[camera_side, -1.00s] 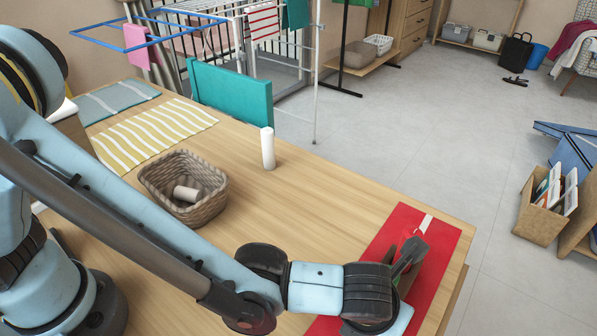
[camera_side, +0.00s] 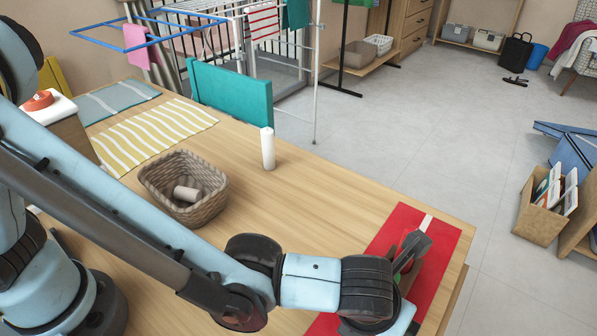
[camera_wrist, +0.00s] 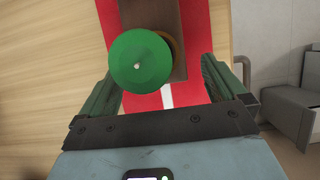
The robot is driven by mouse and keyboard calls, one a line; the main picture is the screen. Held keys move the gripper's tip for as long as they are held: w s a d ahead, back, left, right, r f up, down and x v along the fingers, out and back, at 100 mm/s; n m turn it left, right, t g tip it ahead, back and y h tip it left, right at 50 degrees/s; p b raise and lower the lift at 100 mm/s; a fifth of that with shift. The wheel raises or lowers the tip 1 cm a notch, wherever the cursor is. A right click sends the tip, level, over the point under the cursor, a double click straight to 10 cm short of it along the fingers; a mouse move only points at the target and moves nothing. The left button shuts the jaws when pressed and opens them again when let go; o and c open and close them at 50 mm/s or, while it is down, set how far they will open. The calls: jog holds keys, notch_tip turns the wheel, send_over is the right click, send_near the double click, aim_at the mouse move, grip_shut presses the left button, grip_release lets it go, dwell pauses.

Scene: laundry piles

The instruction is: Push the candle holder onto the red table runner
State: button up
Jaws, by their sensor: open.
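In the wrist view, a round green top with a pale dot at its centre (camera_wrist: 140,62), which looks like a candle seen from above, shows between my fingers. A brown rim shows behind it, perhaps the candle holder; a dark brown block (camera_wrist: 165,12) lies beyond. The red table runner (camera_wrist: 195,92) spreads under them; it also shows at the table's right end in the side view (camera_side: 440,240). My gripper (camera_wrist: 160,85) is open, with one finger on each side of the green top. Contact cannot be told. In the side view my gripper (camera_side: 410,250) hides most of this group.
A wicker basket (camera_side: 210,207) holding a pale cylinder (camera_side: 187,194) stands mid-table. A white cylinder (camera_side: 267,149) stands near the far edge. Bare wood lies between basket and runner.

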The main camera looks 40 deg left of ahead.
jog(key=shift+v, duration=2.6)
jog(key=r+n, duration=0.1)
jog(key=n, duration=0.1)
jog(key=w+a+r+n, duration=0.1)
jog(key=n, duration=0.1)
jog(key=w+a+r+n+h, duration=0.1)
jog(key=n, duration=0.1)
jog(key=shift+r, duration=0.3)
jog(key=w+a+r+n, duration=0.2)
jog(key=a+n, duration=0.4)
jog(key=a, duration=0.1)
jog(key=w+a+r+n, duration=0.2)
jog(key=w+a+n, duration=0.1)
jog(key=a+n, duration=0.3)
jog(key=s+a+n+t+y, duration=0.1)
jog(key=s+a+n, duration=0.3)
jog(key=a+n, duration=1.4)
jog(key=shift+a+f+t, duration=0.5)
jog(key=shift+a+t, duration=0.3)
jog(key=shift+a, duration=0.45)
